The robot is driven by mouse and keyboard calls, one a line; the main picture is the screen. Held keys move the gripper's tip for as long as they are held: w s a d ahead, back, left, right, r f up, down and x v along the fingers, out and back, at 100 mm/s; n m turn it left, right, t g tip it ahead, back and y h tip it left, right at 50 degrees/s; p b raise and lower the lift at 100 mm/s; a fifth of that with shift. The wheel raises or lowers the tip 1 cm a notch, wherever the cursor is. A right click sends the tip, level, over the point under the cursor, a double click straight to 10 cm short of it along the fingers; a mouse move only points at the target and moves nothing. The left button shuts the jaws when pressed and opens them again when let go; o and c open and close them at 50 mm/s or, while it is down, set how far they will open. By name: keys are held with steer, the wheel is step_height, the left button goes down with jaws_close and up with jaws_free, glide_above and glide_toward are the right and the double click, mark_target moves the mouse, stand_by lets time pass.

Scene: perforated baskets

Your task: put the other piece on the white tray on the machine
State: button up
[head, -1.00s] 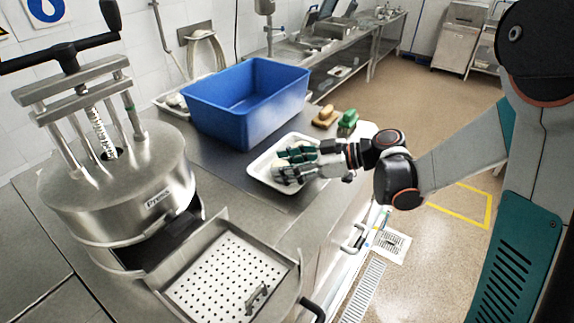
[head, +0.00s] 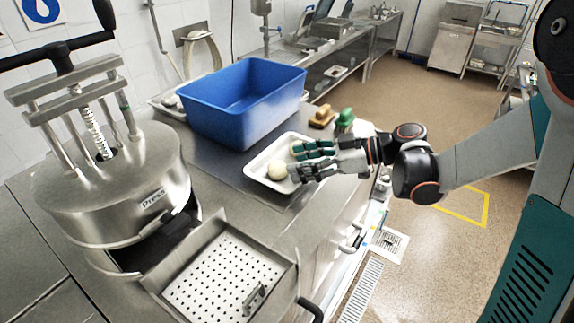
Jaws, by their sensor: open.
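A white tray (head: 257,167) lies on the steel counter, in the middle of the head view. One pale round piece (head: 277,170) sits in its front left part. A second pale piece (head: 296,147) shows near the back of the tray, partly hidden by my fingers. My gripper (head: 299,162) reaches over the tray from the right, open, with its fingers just right of the front piece and holding nothing that I can see. The press machine (head: 112,190) stands at left. A white perforated tray (head: 222,280) with a small metal bracket on it sits at the machine's front.
A blue bin (head: 245,115) stands behind the white tray. A brown brush (head: 321,117) and a green brush (head: 344,121) lie at the counter's right edge. The perforated tray's raised metal rim surrounds it. The counter between the two trays is clear.

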steer(key=v, duration=0.7)
stand_by(1.2)
